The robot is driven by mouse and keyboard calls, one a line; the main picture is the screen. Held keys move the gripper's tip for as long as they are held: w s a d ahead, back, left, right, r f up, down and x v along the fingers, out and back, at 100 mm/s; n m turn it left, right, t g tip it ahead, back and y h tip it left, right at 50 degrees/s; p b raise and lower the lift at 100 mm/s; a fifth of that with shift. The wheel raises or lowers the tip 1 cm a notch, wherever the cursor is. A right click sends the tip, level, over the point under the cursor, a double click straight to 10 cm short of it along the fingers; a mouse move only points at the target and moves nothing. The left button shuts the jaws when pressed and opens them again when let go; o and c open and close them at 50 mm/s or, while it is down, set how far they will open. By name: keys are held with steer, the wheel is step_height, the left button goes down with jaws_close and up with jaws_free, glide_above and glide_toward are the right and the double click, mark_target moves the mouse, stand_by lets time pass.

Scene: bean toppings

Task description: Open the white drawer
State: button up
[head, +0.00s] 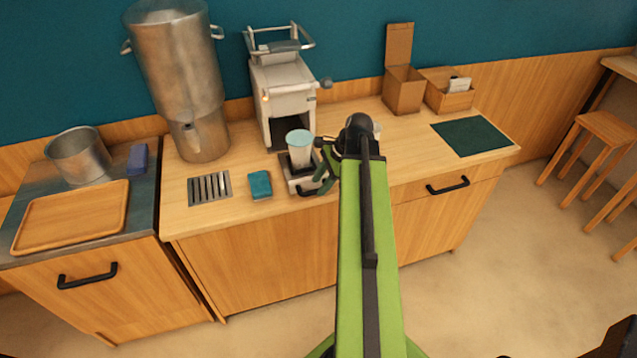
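A small low white unit (293,182), which looks like the white drawer, stands at the counter's front edge before the white machine (285,90). A pale, light-blue-rimmed cup (299,150) stands on or just above it. A dark handle-like shape shows at its front right, partly mixed with my gripper. My gripper (318,184) is at the right front of the white unit, close to it or touching. Its fingers are small and dark here, so I cannot tell whether they are open or shut on the handle. My green arm hides the counter to the right.
A teal sponge-like block (260,185) and a slotted metal grate (209,188) lie left of the unit. A large metal urn (178,75) stands behind them. Brown boxes (404,90) and a dark green mat (470,136) are at the right. Open floor lies in front.

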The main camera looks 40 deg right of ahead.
steer(key=p+v, duration=1.2)
steer(key=v, duration=0.3)
steer(key=shift+r, duration=0.2)
